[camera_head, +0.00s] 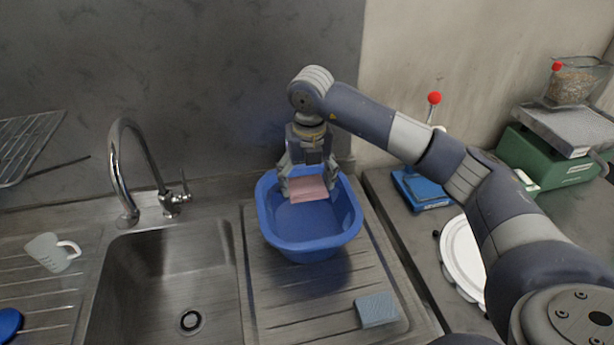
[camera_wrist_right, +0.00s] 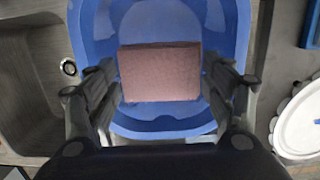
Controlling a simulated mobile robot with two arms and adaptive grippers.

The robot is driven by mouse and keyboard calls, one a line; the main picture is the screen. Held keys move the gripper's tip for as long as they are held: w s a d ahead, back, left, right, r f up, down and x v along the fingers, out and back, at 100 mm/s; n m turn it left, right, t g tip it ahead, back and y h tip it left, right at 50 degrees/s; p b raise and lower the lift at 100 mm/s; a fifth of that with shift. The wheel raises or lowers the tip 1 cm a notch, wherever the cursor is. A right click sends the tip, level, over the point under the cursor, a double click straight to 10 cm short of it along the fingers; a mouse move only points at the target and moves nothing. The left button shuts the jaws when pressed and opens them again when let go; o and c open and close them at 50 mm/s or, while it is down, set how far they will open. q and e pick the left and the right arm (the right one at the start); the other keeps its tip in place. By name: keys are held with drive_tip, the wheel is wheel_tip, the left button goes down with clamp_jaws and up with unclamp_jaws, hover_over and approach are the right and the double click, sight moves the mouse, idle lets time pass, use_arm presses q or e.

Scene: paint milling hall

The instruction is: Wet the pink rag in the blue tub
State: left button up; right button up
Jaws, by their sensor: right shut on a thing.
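The blue tub (camera_head: 311,241) stands on the ribbed drainboard right of the sink. My right gripper (camera_head: 308,185) points down over the back part of the tub and is shut on the pink rag (camera_head: 310,188). The rag is a flat folded rectangle. In the right wrist view the rag (camera_wrist_right: 160,72) lies between the two fingers, with the tub (camera_wrist_right: 100,22) around it. I cannot tell whether the rag touches the tub's floor, or whether the tub holds water. My left gripper is not in view.
The steel sink (camera_head: 165,290) and curved faucet (camera_head: 140,165) are left of the tub. A blue-grey sponge or cloth (camera_head: 376,310) lies in front on the drainboard. White plates (camera_head: 460,255), a blue stand (camera_head: 425,190) and a green scale (camera_head: 545,160) are to the right.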

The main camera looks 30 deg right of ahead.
sight(308, 186)
wheel_tip(308, 186, down, 4)
drive_tip(key=shift+r+b, duration=0.1)
drive_tip(key=shift+b, duration=1.1)
drive_tip(key=shift+f+b, duration=0.6)
drive_tip(key=shift+f, duration=0.3)
drive_tip(key=shift+f+b, duration=0.35)
drive_tip(key=shift+f, duration=0.1)
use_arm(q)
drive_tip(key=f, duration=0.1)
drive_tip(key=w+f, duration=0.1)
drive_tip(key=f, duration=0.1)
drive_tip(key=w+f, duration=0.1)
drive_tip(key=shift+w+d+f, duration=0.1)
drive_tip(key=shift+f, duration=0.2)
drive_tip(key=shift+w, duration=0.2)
use_arm(e)
drive_tip(key=shift+r+p, duration=0.6)
drive_tip(key=shift+r, duration=0.25)
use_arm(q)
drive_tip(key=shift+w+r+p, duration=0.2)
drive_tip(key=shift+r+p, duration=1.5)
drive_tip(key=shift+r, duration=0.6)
use_arm(e)
drive_tip(key=shift+r, duration=3)
